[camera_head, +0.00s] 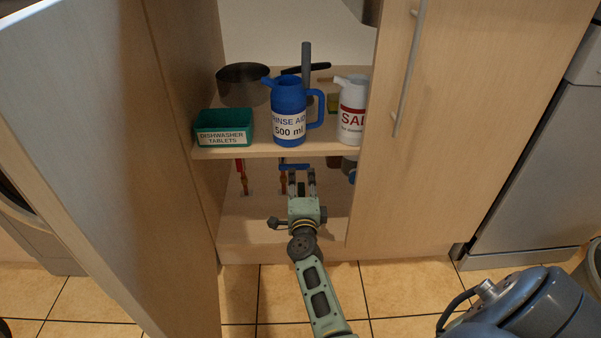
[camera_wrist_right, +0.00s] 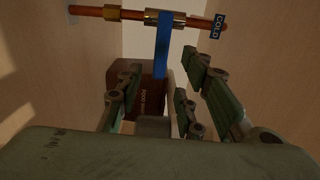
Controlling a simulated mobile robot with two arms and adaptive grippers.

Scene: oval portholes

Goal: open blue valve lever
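The blue valve lever (camera_head: 294,166) is under the cabinet shelf. In the right wrist view the lever (camera_wrist_right: 162,48) hangs down from a metal valve body (camera_wrist_right: 165,19) on a copper pipe (camera_wrist_right: 193,24) with a COLD tag (camera_wrist_right: 216,27). My right gripper (camera_head: 301,176) reaches into the lower cabinet, close in front of the lever. Its green fingers (camera_wrist_right: 160,82) are apart, and the lever shows between them in the picture; I see no clear contact. My left gripper is not in view.
A red lever (camera_head: 239,165) is to the left. The shelf (camera_head: 265,151) above my gripper bears a green tablets box (camera_head: 224,128), a blue rinse aid jug (camera_head: 289,112) and a white salt container (camera_head: 351,108). A brown box (camera_wrist_right: 133,90) is behind the lever. The door (camera_head: 110,130) stands open at left.

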